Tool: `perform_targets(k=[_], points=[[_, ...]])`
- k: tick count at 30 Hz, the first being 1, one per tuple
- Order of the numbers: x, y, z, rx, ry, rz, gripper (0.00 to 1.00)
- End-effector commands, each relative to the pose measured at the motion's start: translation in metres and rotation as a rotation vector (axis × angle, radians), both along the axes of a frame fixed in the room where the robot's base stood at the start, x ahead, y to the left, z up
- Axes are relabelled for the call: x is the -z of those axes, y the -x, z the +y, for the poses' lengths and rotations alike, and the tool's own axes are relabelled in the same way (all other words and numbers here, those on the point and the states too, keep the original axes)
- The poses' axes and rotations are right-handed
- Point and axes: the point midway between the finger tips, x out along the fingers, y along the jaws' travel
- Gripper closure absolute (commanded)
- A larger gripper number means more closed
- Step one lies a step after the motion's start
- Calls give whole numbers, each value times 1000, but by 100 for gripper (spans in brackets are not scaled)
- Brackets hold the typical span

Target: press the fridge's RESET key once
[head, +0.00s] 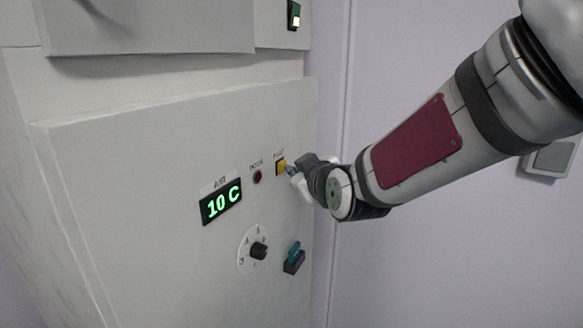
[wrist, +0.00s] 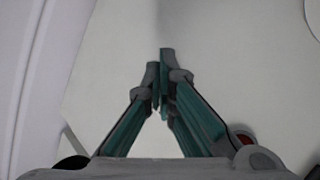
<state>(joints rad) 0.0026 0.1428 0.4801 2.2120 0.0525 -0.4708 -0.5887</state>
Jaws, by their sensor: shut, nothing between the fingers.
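The fridge's pale front panel (head: 130,220) fills the left of the head view. In the wrist view my teal gripper fingers (wrist: 161,75) are closed together against the pale panel; the key is hidden there.
Left of the key are a red lamp (head: 257,177) and a green "10 C" display (head: 221,203). Below are a black dial (head: 258,250) and a teal-handled switch (head: 294,258). A lit green switch (head: 294,16) is higher up.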

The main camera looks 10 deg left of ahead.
Motion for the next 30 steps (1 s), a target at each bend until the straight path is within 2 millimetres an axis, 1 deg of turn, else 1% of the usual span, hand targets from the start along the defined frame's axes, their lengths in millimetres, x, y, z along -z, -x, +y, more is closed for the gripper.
perform_targets(k=[7, 17, 20, 30], points=[[0, 5, -11, 0, 1, 0, 100], [0, 5, -12, 0, 1, 1, 100], [0, 7, -18, 2, 2, 1, 100], [-1, 18, -47, 4, 1, 2, 100]])
